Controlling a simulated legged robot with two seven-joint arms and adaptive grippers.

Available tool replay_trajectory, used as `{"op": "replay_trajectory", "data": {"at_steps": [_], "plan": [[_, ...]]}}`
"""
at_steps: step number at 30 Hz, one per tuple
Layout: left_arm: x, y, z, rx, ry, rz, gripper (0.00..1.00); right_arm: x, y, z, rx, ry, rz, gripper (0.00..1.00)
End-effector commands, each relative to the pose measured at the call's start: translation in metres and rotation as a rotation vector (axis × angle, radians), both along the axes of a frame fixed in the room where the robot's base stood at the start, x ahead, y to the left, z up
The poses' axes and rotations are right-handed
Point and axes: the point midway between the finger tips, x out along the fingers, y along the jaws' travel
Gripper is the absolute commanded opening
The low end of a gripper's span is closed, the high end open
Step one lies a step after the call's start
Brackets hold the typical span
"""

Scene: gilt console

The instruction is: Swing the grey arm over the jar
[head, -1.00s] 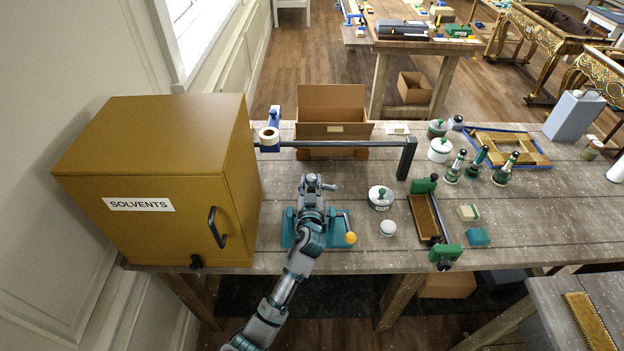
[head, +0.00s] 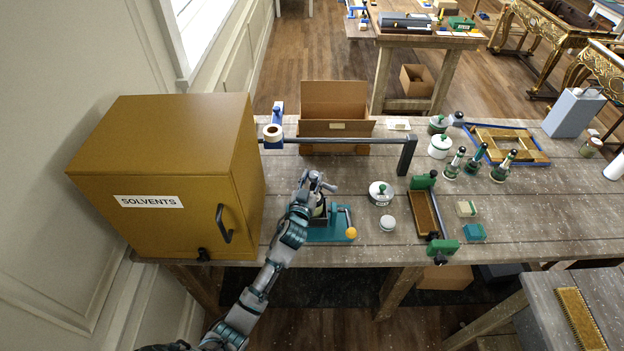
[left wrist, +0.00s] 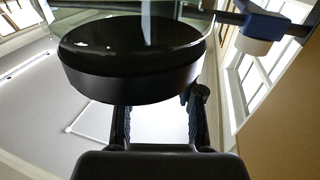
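The grey arm (head: 340,141) is a long dark bar, running level from a grey post (head: 405,156) to a blue head (head: 276,118) with a white roll near the yellow cabinet. The jar (head: 319,208) stands on a teal base and is partly hidden by my left gripper (head: 317,180). In the left wrist view the jar's wide black lid (left wrist: 135,70) and clear glass fill the top. My left gripper's fingers (left wrist: 160,122) look spread there, with nothing seen between them. The grey arm's blue head also shows in that view (left wrist: 265,22). My right gripper is not in view.
A yellow solvents cabinet (head: 165,190) stands close on the left. A brown open box (head: 334,105) is behind the bar. A white lidded pot (head: 381,194) and a green-ended clamp (head: 423,212) are to the right.

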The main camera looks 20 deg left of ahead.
Motion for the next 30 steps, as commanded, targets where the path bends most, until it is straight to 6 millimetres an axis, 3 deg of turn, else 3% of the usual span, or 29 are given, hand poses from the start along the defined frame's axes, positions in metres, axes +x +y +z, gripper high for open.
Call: {"op": "replay_trajectory", "data": {"at_steps": [1, 3, 14, 30], "plan": [[0.001, 0.0, 0.004, 0.0, -0.006, 0.0, 0.51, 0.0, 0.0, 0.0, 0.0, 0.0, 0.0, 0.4], [0.0, 0.0, 0.003, 0.0, -0.004, 0.001, 0.61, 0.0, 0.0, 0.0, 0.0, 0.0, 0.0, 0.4], [-0.007, 0.0, 0.0, -0.001, -0.001, 0.0, 0.61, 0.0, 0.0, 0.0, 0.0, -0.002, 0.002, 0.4], [-0.107, -0.002, -0.002, -0.001, 0.001, 0.001, 0.61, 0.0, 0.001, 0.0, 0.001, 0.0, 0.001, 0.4]]}}
